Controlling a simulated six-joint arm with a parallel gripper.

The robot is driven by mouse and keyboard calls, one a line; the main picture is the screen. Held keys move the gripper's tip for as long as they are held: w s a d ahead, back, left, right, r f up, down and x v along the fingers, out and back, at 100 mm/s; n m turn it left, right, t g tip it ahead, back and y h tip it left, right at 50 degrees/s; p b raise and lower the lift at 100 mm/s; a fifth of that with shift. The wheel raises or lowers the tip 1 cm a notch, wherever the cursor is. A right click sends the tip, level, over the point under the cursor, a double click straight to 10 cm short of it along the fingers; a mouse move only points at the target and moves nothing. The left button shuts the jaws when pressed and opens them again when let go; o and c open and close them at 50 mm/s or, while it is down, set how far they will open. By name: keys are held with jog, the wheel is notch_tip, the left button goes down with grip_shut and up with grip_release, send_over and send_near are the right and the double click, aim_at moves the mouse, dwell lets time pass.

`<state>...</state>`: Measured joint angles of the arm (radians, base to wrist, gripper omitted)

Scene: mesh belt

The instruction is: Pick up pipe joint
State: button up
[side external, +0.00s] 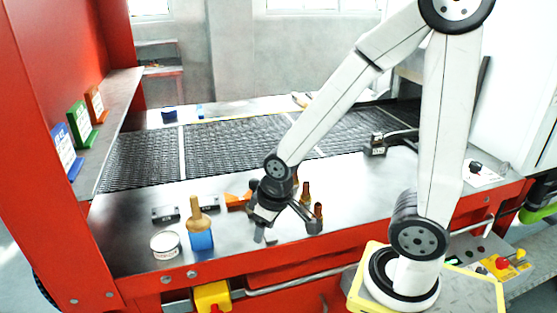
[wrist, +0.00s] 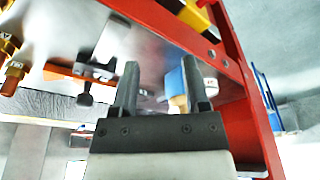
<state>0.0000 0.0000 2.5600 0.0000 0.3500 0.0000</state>
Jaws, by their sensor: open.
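My gripper (side external: 262,234) hangs low over the front of the steel table. In the wrist view, my gripper (wrist: 160,64) shows two dark fingers spread apart, with nothing held between them. A dark T-shaped piece (wrist: 87,99) appears left of the fingers in the wrist view, apart from them; it may be the pipe joint, but I cannot tell for sure. Brass-coloured fittings (side external: 318,211) stand just right of my gripper in the side view, and they also show at the left edge of the wrist view (wrist: 14,72). My wrist hides part of this area.
The black mesh belt (side external: 145,160) runs behind; a red frame (side external: 45,215) borders the left.

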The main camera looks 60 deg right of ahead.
jog(key=shift+o, duration=1)
jog(key=shift+r, duration=0.1)
jog(key=shift+w+v, duration=0.55)
jog(key=shift+v, duration=1.85)
jog(key=s+d+f+n+g+h, duration=0.3)
jog(key=s+d+n+g+h, duration=0.15)
jog(key=d+n+h, duration=0.5)
jog(key=w+d+r+n+t+h, duration=0.3)
jog(key=w+d+n+t+h, duration=0.15)
jog(key=n, duration=0.65)
jog(key=shift+m+y, duration=0.3)
jog(key=shift+m, duration=0.05)
jog(key=f, duration=0.6)
jog(key=shift+s+d+f, duration=0.3)
jog(key=shift+d+f, duration=0.1)
